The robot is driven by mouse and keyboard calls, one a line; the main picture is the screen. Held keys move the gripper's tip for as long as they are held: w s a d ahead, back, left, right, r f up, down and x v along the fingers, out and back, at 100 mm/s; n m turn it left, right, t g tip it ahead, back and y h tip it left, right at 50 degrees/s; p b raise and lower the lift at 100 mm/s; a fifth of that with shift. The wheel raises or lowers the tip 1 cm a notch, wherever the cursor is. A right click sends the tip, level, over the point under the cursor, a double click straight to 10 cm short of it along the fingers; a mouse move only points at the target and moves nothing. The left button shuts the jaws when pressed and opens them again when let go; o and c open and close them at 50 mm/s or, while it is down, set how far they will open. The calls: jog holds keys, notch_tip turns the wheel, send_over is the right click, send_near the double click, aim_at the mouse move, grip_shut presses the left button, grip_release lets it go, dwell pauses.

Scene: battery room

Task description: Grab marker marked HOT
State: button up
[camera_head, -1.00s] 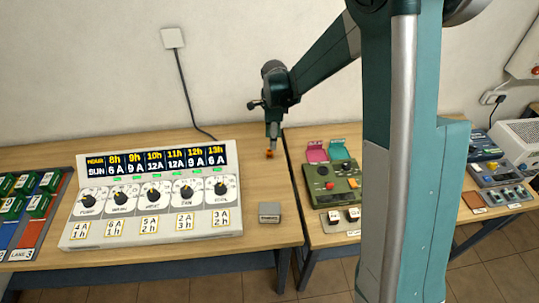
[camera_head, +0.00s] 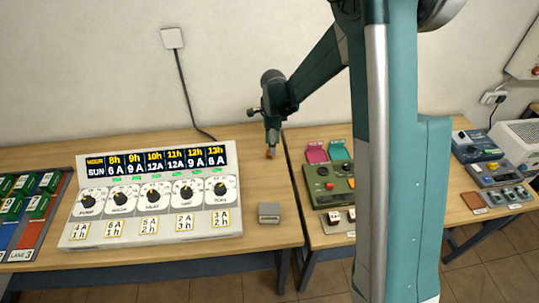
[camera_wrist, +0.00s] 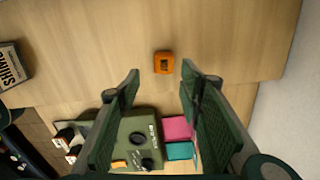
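A small orange marker (camera_wrist: 164,63) with a dark label lies on the wooden table; the label is too small to read. In the head view the marker (camera_head: 270,154) shows just under my gripper (camera_head: 271,140). In the wrist view my gripper (camera_wrist: 160,82) is open, its two fingers well apart. The marker lies beyond the fingertips, roughly in line with the gap between them. Nothing is held.
A panel with dials and an hour display (camera_head: 150,225) stands left of the marker. A small grey box (camera_head: 269,213) sits nearer the front edge. A green device (camera_head: 332,188) with pink and teal flaps stands across the table seam. The wall is close behind.

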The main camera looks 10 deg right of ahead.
dwell(0.3)
jog(key=shift+w+d+f, duration=0.1)
jog(key=shift+w+f, duration=0.05)
jog(key=shift+f, duration=1.15)
jog(key=shift+w+d+f, duration=0.1)
jog(key=shift+w+f, duration=0.05)
jog(key=shift+f, duration=1.15)
jog(key=c, duration=0.9)
